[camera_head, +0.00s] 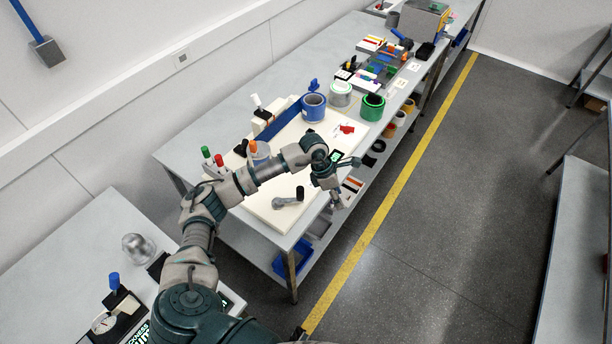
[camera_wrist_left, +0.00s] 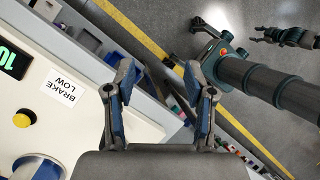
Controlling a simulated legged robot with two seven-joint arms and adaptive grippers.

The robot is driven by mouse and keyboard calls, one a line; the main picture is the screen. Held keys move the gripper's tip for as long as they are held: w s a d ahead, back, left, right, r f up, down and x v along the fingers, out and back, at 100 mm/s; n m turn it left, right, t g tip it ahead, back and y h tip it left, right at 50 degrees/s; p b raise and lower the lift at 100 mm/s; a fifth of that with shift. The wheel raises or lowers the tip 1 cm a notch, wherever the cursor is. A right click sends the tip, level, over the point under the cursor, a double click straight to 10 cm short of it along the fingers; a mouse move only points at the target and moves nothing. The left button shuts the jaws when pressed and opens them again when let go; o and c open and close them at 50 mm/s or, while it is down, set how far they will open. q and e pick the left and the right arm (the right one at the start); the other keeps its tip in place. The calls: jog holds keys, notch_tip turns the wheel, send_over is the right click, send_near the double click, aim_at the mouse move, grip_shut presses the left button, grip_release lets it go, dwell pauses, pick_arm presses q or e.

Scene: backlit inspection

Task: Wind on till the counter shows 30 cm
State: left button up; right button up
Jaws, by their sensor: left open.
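The counter (camera_head: 337,157) is a small black display with green digits beside my left gripper (camera_head: 345,182). In the left wrist view the display (camera_wrist_left: 13,59) is cut by the edge; the digits look like 10. A grey crank (camera_head: 286,201) with a dark grip sits on the cream board (camera_head: 262,212), left of and apart from my gripper. The left gripper's fingers (camera_wrist_left: 160,78) are spread with nothing between them, beyond the cream panel's edge. A gripper (camera_wrist_left: 285,37), probably my right one, shows small at the upper right of the wrist view; its jaws are unclear.
A "BRAKE LOW" label (camera_wrist_left: 62,86), yellow button (camera_wrist_left: 24,117) and blue knob (camera_wrist_left: 46,171) are on the panel. Blue (camera_head: 313,107) and green (camera_head: 371,108) rolls stand behind. Orange-, red- and green-topped bottles stand at the board's left.

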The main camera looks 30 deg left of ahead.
pick_arm(q)
jog(key=a+r+y, duration=0.2)
jog(key=a+y, duration=0.3)
jog(key=a, duration=0.7)
jog(key=shift+n+g, duration=0.3)
jog(key=shift+g, duration=0.1)
jog(key=f+b, duration=0.3)
jog(key=f, duration=0.2)
jog(key=f+b, duration=0.2)
jog(key=f, duration=0.1)
jog(key=shift+w+d+f+b, duration=0.1)
jog(key=shift+d+f+b, duration=0.15)
jog(key=shift+b, duration=0.1)
jog(key=shift+r, duration=0.35)
jog(key=c, duration=0.3)
jog(key=shift+r+p, duration=0.1)
jog(key=shift+p, duration=0.25)
grip_shut()
jog(key=shift+w+d, duration=0.1)
